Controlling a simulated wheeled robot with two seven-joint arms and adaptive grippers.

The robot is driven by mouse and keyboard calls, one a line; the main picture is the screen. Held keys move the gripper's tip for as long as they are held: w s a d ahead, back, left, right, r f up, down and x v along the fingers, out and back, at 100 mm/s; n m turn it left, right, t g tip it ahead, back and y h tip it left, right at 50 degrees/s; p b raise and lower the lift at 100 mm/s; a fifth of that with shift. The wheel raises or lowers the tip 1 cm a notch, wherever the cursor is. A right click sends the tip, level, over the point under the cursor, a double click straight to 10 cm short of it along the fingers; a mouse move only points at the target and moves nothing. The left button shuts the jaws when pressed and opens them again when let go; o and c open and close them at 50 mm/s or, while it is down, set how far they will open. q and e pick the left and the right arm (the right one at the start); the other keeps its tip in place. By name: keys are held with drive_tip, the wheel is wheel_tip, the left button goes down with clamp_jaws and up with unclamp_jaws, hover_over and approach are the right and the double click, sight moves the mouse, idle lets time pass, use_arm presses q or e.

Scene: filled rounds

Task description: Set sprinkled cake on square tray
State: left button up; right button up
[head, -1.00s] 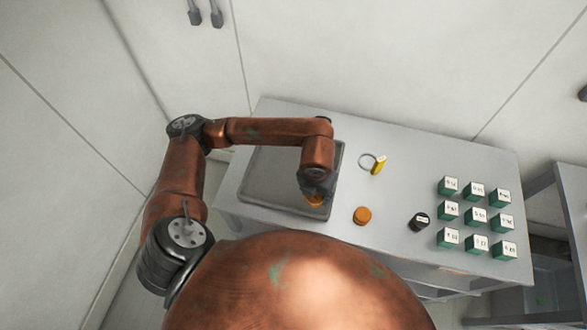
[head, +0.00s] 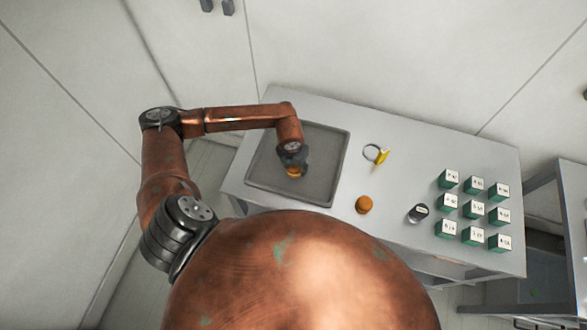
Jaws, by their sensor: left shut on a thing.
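The square tray (head: 325,153) is dark grey with a raised rim and lies on the left part of the table. My left gripper (head: 293,168) is over the middle of the tray, pointing down. It is shut on a small orange-brown round cake (head: 293,173). The gripper hides the cake's top, so I cannot see sprinkles, and I cannot tell whether the cake touches the tray. A second orange-brown round cake (head: 364,204) lies on the table to the right of the tray. My right gripper is not in view.
The rest of the tray looks bare.

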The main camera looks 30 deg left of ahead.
sight(294, 170)
use_arm(q)
drive_tip(key=f, duration=0.1)
drive_tip(key=f+p, duration=0.1)
drive_tip(key=f, duration=0.1)
drive_tip(key=shift+w+a+f+p, duration=0.1)
drive_tip(key=shift+a+f+p, duration=0.2)
drive_tip(key=shift+f, duration=0.05)
drive_tip(key=shift+f, duration=0.1)
drive_tip(key=shift+f, duration=0.1)
drive_tip(key=o, duration=0.8)
